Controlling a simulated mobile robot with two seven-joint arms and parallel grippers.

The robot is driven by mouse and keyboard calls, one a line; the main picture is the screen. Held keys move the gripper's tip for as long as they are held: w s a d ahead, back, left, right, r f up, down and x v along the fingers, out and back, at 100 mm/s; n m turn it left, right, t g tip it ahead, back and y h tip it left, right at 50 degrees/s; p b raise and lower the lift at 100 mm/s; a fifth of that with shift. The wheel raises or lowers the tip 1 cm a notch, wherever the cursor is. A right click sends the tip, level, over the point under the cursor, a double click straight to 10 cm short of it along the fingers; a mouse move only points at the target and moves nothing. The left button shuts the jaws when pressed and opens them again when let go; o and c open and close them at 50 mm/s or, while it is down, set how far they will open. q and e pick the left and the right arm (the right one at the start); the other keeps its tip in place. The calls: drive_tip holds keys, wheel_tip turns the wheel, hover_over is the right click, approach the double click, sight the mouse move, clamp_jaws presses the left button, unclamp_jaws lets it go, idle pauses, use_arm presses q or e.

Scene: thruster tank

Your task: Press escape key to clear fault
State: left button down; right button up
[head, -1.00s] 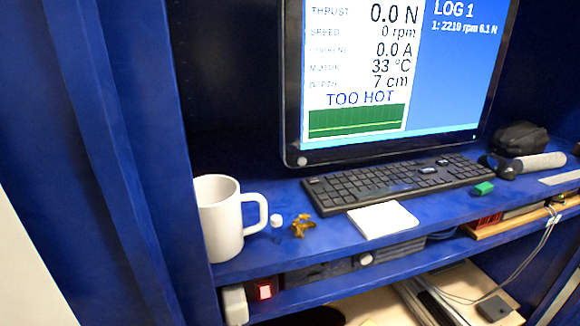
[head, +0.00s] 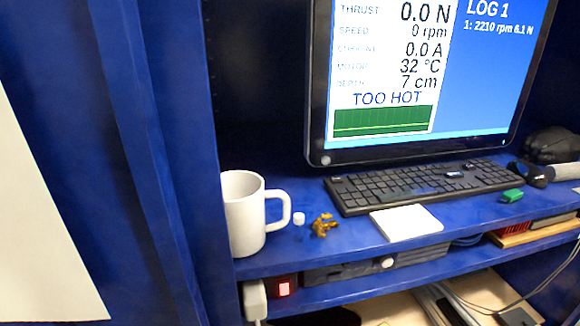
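A black keyboard (head: 420,185) lies on the blue shelf in front of the monitor. Its escape key would be at the far left end of the back row, but single key labels are too small to read. The monitor (head: 420,80) shows "TOO HOT", 0.0 N thrust, 0 rpm, 0.0 A, 32 °C and 7 cm, with "LOG 1" on the right. Neither of my grippers is in view.
A white mug (head: 243,215) stands at the shelf's left end, beside a small white cap (head: 299,218) and a brass-coloured piece (head: 324,225). A white pad (head: 406,222) lies before the keyboard. A green block (head: 512,195) lies right. A blue upright (head: 165,150) bounds the left.

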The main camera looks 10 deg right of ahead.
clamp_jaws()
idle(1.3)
